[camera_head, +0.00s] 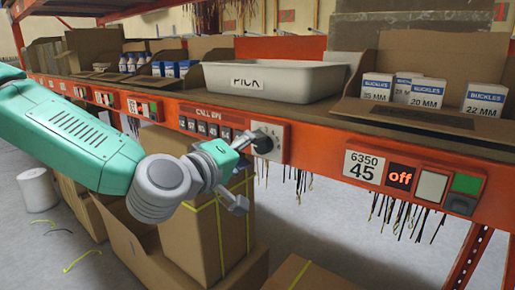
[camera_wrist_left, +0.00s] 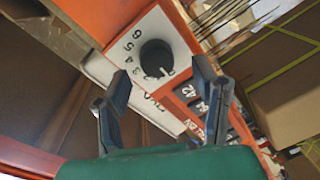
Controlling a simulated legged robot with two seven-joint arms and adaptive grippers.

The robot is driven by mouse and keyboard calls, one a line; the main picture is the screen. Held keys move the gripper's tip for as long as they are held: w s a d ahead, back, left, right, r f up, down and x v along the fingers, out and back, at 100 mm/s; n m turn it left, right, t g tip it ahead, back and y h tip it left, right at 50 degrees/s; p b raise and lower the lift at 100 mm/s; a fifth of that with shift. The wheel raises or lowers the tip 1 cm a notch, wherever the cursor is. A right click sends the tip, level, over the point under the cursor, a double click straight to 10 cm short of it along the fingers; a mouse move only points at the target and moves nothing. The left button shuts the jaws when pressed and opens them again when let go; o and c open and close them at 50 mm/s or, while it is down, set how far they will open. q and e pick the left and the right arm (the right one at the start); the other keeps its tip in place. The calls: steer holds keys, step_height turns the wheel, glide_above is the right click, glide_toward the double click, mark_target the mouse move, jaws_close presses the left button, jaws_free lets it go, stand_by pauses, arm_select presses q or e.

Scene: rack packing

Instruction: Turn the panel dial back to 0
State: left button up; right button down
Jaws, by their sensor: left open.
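The panel dial is a round dark knob on a white plate with printed numbers. In the left wrist view the dial (camera_wrist_left: 156,56) sits ahead of the fingertips, with numbers such as 6, 5, 4 and 3 along its left side. A white mark shows at the knob's lower right edge; the exact number it points at is hard to read. My left gripper (camera_wrist_left: 162,78) is open, its fingers apart and empty. In the head view my left gripper (camera_head: 250,172) is in front of the dial plate (camera_head: 279,142) and hides part of it. My right gripper is not in view.
The orange rack beam (camera_head: 318,150) carries a CALL EM button row (camera_head: 207,131) left of the dial and an "off" display (camera_head: 400,177) to the right. A grey PICK tray (camera_head: 300,78) and buckle boxes (camera_head: 484,98) stand above. Cardboard boxes (camera_head: 205,240) stand below.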

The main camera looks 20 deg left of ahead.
arm_select(q)
steer(key=v, duration=0.4)
steer(key=shift+a+f, duration=0.1)
steer(key=shift+a, duration=0.15)
steer(key=shift+d, duration=0.1)
steer(key=s+d+f+m+g+y+b, duration=0.15)
steer(key=s+f+g, duration=0.3)
steer(key=f, duration=1.15)
steer(key=s+f+m+g+b, duration=0.3)
steer(key=s+f+g, duration=0.15)
steer(key=f, duration=1.15)
steer(key=s+a+f+m+g+y+b, duration=0.2)
steer(key=s+a+f, duration=0.3)
steer(key=s+f, duration=0.5)
steer(key=s+a+f+m+g+y+b, duration=0.2)
steer(key=s+a+f+m+g, duration=0.1)
steer(key=s+f, duration=0.8)
steer(key=shift+s+a+g, duration=0.15)
steer(key=shift+a+g, duration=0.75)
steer(key=shift+a, duration=0.3)
